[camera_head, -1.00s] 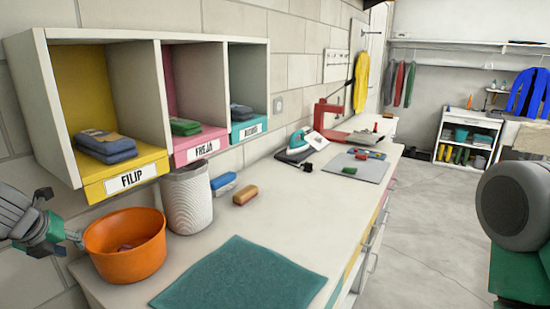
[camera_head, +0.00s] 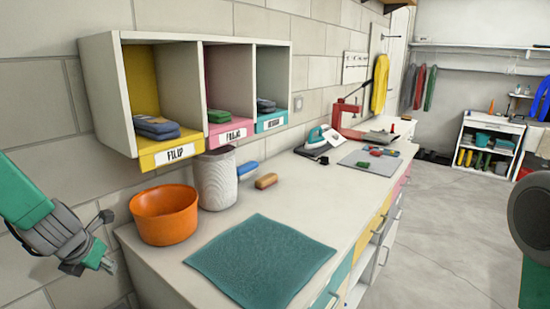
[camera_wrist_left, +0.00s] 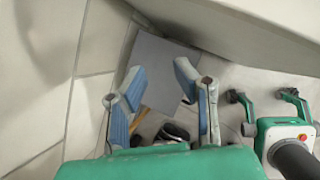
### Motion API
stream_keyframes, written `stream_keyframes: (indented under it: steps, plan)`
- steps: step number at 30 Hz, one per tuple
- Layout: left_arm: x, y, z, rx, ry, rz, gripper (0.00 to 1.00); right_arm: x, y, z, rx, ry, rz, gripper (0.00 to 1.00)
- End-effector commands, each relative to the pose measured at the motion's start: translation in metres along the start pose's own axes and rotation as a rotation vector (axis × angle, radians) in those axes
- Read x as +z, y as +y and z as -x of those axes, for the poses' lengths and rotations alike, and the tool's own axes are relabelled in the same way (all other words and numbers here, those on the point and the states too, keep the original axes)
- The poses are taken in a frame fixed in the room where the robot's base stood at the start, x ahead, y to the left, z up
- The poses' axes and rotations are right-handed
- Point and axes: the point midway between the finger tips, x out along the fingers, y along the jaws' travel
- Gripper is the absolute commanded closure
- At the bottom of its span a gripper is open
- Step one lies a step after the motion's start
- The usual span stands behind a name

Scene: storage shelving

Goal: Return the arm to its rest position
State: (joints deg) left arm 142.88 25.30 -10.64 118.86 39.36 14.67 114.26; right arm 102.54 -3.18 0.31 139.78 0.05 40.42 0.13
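My left arm comes in from the left edge in the head view. Its gripper (camera_head: 104,240) hangs left of the worktop, beside the orange bowl (camera_head: 165,212) and apart from it. In the left wrist view the two blue-padded fingers of this gripper (camera_wrist_left: 160,100) are spread apart with nothing between them, above the floor. My right gripper is not in view; only a dark, rounded part of my right arm shows at the right edge of the head view.
The worktop (camera_head: 350,207) carries a teal mat (camera_head: 260,258), a white ribbed bin (camera_head: 216,180) and an orange-brown block (camera_head: 266,181). A wall cubby (camera_head: 112,95) holds folded cloths. Free floor (camera_head: 455,225) lies to the right. The wall is close to my left arm.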

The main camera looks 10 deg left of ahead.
Motion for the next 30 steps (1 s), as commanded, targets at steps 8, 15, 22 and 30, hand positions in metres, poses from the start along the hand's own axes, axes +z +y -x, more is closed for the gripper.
stream_keyframes:
  steps: [8,15,22,30]
  plan:
    - [-0.071,-0.048,-0.032,0.002,0.111,-0.712,0.74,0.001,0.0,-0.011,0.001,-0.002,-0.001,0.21]
    - [-0.189,-0.111,-0.068,-0.185,0.179,-1.773,0.74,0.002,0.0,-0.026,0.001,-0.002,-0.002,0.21]
    - [-0.305,-0.174,-0.067,-0.505,-0.007,-2.697,0.74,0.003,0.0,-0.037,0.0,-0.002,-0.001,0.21]
    - [-0.365,-0.208,-0.049,0.658,0.255,2.978,0.74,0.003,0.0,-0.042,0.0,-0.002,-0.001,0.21]
